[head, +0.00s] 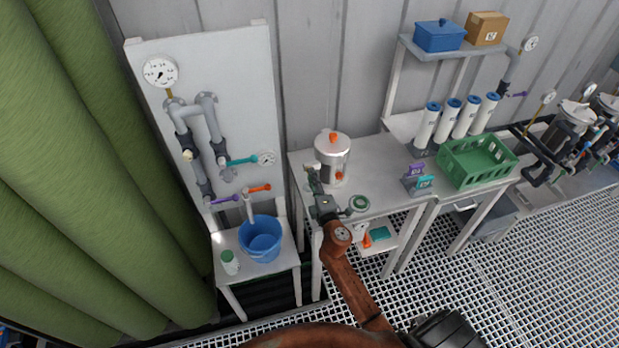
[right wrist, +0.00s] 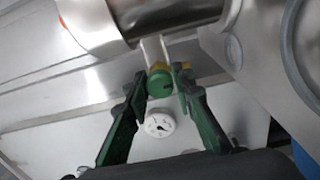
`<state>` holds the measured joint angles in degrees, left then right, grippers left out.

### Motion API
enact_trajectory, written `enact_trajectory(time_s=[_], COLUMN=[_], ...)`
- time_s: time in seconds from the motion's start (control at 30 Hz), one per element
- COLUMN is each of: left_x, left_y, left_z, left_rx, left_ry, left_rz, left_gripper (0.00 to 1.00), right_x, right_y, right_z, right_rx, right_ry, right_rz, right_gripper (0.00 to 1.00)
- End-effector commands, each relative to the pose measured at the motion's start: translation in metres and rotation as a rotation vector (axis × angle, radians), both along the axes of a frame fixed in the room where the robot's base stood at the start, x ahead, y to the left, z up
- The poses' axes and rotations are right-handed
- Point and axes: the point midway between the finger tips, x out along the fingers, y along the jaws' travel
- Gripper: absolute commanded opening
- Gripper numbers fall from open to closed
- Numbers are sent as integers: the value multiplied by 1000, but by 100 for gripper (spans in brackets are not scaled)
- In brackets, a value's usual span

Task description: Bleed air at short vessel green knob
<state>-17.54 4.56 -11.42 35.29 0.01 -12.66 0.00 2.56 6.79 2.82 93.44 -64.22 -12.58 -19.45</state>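The short steel vessel (head: 333,158) with an orange top knob stands on the white bench at centre in the head view. My right gripper (head: 316,184) is at its left front side. In the right wrist view a small round green knob (right wrist: 160,84) sits between the two fingertips of my right gripper (right wrist: 161,86), below the vessel's steel body (right wrist: 160,18). One finger is on each side of the knob, both very close. I cannot tell whether they press on it. In the head view my gripper hides the green knob. My left gripper is not in view.
A white dial gauge (right wrist: 160,124) is just below the knob in the right wrist view. On the bench are a purple and teal tag stand (head: 417,180) and a green crate (head: 477,160). A blue bucket (head: 260,238) stands on the lower table at left.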

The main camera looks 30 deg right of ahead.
Motion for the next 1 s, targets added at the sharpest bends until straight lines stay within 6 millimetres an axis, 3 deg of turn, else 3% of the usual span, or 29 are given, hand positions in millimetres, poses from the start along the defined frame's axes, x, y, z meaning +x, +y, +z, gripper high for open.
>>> enact_trajectory(time_s=[0.3,0.5,1.0], left_x=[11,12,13], left_y=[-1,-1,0], left_z=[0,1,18], left_rx=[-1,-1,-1], left_ry=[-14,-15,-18], left_rz=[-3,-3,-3], left_gripper=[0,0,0], right_x=[0,0,0], right_y=[0,0,0], right_z=[0,0,1], right_rx=[0,-10,-708], right_ry=[0,2,170], right_rz=[0,0,2], right_gripper=[0,0,0])
